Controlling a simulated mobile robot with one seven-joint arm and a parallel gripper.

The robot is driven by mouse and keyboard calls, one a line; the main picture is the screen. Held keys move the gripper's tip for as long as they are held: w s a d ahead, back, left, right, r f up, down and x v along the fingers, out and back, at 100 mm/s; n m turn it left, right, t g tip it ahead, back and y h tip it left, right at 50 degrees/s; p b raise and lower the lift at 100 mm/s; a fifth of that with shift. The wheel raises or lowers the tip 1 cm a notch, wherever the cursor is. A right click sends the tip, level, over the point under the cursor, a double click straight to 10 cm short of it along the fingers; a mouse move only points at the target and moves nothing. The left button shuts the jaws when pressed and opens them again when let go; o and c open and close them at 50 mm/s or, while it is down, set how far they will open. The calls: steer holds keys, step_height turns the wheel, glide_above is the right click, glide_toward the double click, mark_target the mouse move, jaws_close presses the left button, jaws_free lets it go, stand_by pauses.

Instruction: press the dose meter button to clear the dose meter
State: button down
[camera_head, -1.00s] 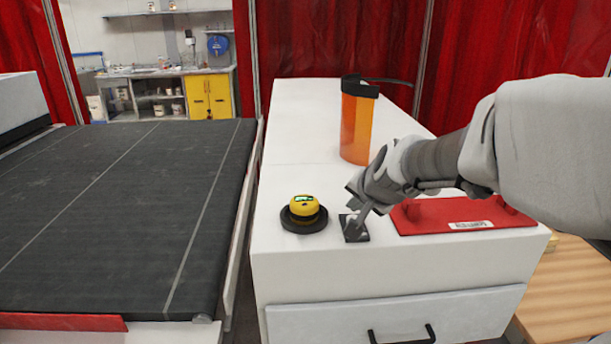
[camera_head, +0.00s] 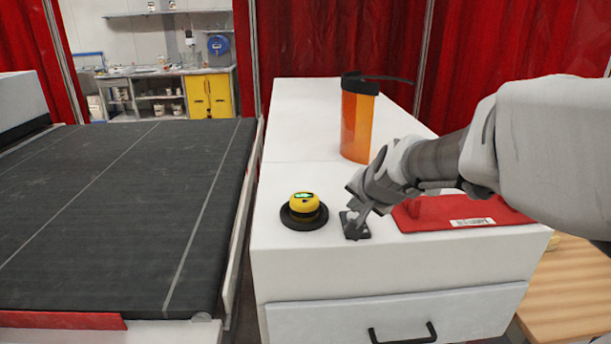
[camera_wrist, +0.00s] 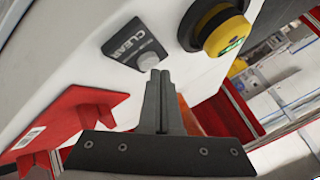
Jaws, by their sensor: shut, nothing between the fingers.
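The dose meter (camera_head: 304,203) is a round yellow unit on a black base on the white cabinet. Its small green display shows; I cannot read it. To its right lies a dark plate (camera_head: 361,231) labelled CLEAR, which shows in the wrist view (camera_wrist: 125,40) with a pale button (camera_wrist: 147,61) at its edge. My gripper (camera_head: 356,222) is shut and empty, pointing down at this plate. In the wrist view its fingertips (camera_wrist: 157,73) overlap the lower edge of the pale button. I cannot tell whether they touch it.
A red handled tool (camera_head: 475,217) lies right of the plate, close to my gripper. An orange container with a black lid (camera_head: 357,125) stands behind it. The cabinet top is clear behind the dose meter.

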steer(key=shift+f+b, duration=0.45)
stand_by(0.4)
stand_by(0.3)
steer(key=shift+r+p, duration=0.7)
steer(key=shift+r, duration=0.15)
steer(key=shift+r, duration=0.1)
step_height(320, 180, up, 5)
steer(key=p, duration=0.4)
stand_by(0.3)
